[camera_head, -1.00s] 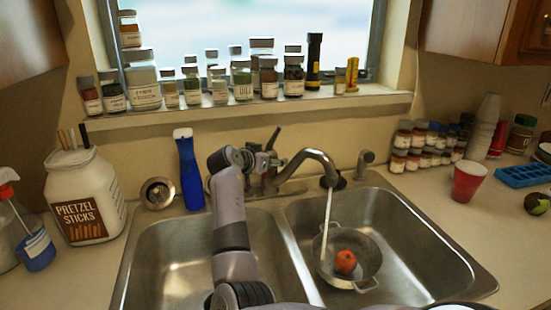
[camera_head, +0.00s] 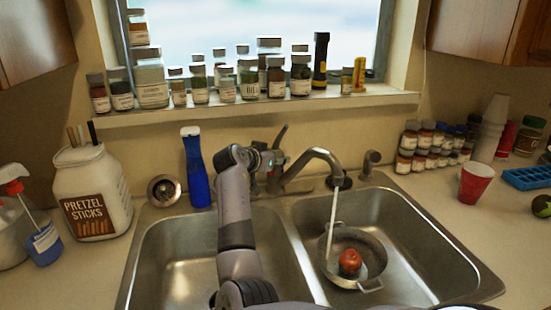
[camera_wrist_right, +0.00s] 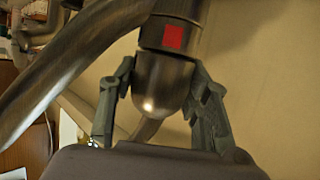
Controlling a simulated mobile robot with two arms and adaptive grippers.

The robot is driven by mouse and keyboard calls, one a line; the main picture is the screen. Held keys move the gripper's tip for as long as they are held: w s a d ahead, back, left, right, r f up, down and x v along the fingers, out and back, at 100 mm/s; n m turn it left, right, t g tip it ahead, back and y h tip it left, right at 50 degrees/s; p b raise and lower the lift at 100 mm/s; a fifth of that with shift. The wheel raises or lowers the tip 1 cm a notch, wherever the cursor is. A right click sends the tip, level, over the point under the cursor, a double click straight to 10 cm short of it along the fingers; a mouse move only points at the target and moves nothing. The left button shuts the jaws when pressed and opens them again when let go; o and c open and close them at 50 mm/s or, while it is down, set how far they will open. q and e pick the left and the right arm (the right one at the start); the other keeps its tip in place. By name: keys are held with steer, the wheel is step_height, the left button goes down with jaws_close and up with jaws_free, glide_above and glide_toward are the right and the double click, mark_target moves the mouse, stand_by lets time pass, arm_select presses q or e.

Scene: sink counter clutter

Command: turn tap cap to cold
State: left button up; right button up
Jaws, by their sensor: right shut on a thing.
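The metal tap (camera_head: 318,156) stands behind the divider of the double sink, its spout curving over the right basin and water running. Its lever (camera_head: 280,136) sticks up. My right gripper (camera_head: 266,160) reaches in from the left side of the tap body. In the right wrist view, the gripper's fingers (camera_wrist_right: 160,85) are closed on either side of the rounded metal tap cap (camera_wrist_right: 152,92), and a red mark (camera_wrist_right: 173,37) shows on the collar beside it. In the head view the cap is largely hidden by the gripper. My left gripper is not in view.
A blue bottle (camera_head: 196,170) stands left of my right arm, near the pretzel jar (camera_head: 92,190). A pan (camera_head: 355,250) with a red fruit (camera_head: 350,261) sits in the right basin. Jars line the sill (camera_head: 230,110). A red cup (camera_head: 474,183) stands on the right.

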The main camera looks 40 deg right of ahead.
steer(key=shift+s+r+n+t+y+p, duration=0.15)
steer(key=shift+n+t+y+p, duration=0.15)
steer(key=shift+n+t+p, duration=0.55)
steer(key=shift+w+r+n+t+y+p, duration=0.15)
steer(key=shift+n+t+y+p, duration=0.25)
steer(key=shift+p, duration=0.7)
steer(key=shift+f+n+t+p, duration=0.25)
steer(key=shift+n+t+p, duration=0.2)
steer(key=shift+p, duration=0.1)
steer(key=o, duration=1.2)
steer(key=v, duration=0.7)
steer(key=shift+s+a+r, duration=0.1)
steer(key=shift+s+a, duration=0.05)
steer(key=shift+s, duration=0.05)
